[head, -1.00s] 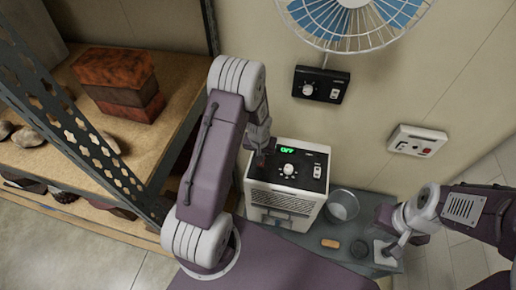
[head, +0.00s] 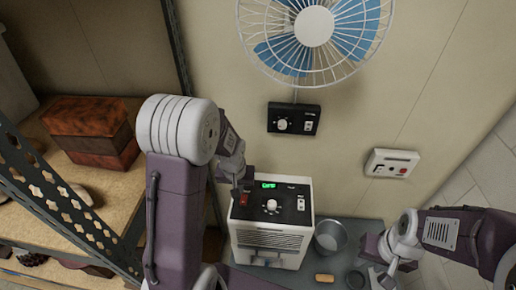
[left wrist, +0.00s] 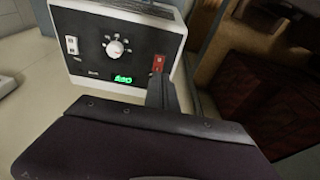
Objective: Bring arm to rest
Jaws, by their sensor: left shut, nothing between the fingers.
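My left arm comes in from the left in the head view. Its gripper (head: 238,188) is shut and empty, close by the red switch (head: 244,202) on the black top panel of a white box-shaped appliance (head: 269,237). In the left wrist view the dark finger (left wrist: 161,90) overlaps the panel's edge close to the red switch (left wrist: 158,64); I cannot tell whether they touch. The panel has a white knob and a lit green display. My right gripper (head: 384,277) hangs low over the right of the grey table; its fingers are too unclear to judge.
A metal cup (head: 331,237) and a small tan piece (head: 324,278) are on the grey table (head: 352,257). A shelf with a reddish-brown box (head: 93,121) stands left of my left arm. A blue-bladed fan (head: 314,27), a black control box (head: 294,119) and a white panel (head: 392,163) are on the wall.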

